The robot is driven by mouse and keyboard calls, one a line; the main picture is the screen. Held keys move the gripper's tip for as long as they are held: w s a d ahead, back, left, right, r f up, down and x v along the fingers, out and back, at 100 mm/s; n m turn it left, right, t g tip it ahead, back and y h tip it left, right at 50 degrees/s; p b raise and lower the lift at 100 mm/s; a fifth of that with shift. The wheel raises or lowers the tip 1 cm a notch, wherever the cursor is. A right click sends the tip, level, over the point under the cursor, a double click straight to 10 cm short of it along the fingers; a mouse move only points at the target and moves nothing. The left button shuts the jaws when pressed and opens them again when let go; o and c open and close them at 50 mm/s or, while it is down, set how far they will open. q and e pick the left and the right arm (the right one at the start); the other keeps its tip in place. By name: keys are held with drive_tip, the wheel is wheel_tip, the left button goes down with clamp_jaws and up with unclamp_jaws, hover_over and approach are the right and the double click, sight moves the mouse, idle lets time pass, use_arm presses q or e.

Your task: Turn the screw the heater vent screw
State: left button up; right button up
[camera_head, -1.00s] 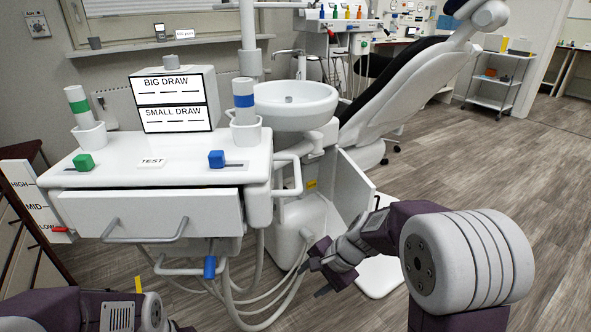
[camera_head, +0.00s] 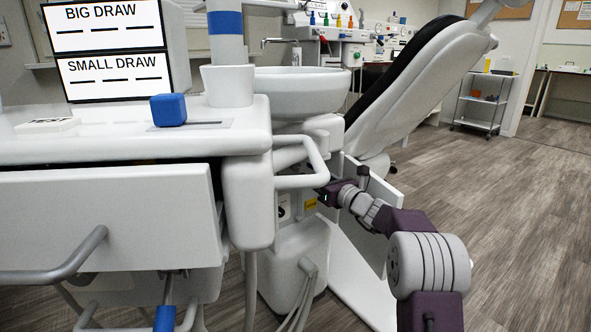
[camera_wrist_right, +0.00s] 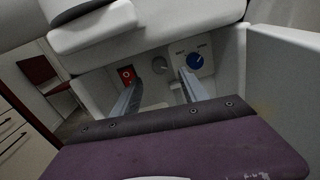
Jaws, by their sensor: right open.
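My left gripper is out of view.
An open white cabinet door (camera_head: 372,225) stands just right of my right gripper; it also shows in the wrist view (camera_wrist_right: 285,75). A curved white handle (camera_head: 310,160) juts out nearby. Hoses (camera_head: 308,290) hang below.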

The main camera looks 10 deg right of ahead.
drive_tip(key=x, duration=0.9)
drive_tip(key=shift+s+f, duration=0.1)
drive_tip(key=shift+s, duration=0.05)
drive_tip(key=shift+b, duration=0.3)
clamp_jaws()
